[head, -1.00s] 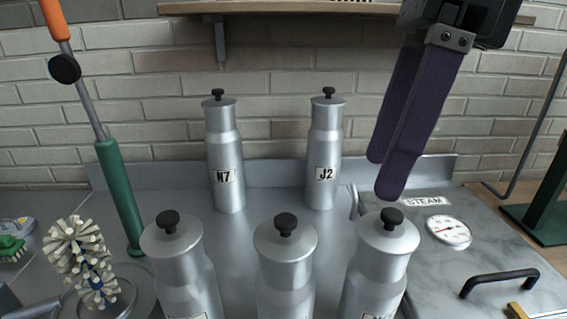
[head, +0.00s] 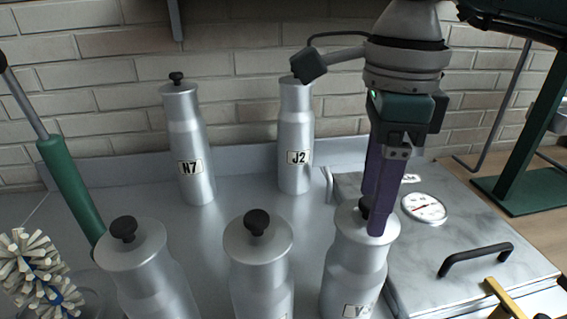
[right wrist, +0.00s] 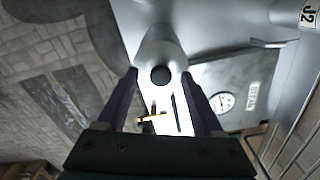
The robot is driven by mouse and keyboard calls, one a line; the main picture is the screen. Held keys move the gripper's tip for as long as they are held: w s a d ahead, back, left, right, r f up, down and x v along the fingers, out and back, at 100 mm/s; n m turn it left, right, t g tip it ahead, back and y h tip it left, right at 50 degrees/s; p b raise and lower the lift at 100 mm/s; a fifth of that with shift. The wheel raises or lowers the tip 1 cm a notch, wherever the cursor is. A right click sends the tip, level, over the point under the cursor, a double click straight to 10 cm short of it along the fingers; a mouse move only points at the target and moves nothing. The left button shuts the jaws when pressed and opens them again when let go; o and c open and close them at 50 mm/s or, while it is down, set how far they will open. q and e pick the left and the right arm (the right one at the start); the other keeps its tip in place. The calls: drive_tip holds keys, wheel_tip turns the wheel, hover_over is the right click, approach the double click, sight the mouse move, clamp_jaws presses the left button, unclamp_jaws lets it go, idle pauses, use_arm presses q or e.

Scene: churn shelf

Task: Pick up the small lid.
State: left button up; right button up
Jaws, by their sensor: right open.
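Several silver bottles each have a lid with a black knob; the front-right bottle (head: 352,272) has its lid (head: 346,222) in place. My right gripper (head: 374,212) is open and points down at this lid, its purple fingers on either side of the black knob. The near finger hides part of the knob. In the right wrist view, the knob (right wrist: 160,75) sits between the open fingertips, with a gap to each side. I cannot tell whether the fingers touch the lid. My left gripper is not in view.
Front-middle (head: 258,275) and front-left (head: 150,275) bottles stand beside it. Bottles N7 (head: 192,150) and J2 (head: 295,140) stand behind, near the brick wall. A grey box with a steam gauge (head: 424,208) and black handle (head: 476,258) is at right. A brush (head: 38,275) is at left.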

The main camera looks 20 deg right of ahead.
clamp_jaws()
idle(0.6)
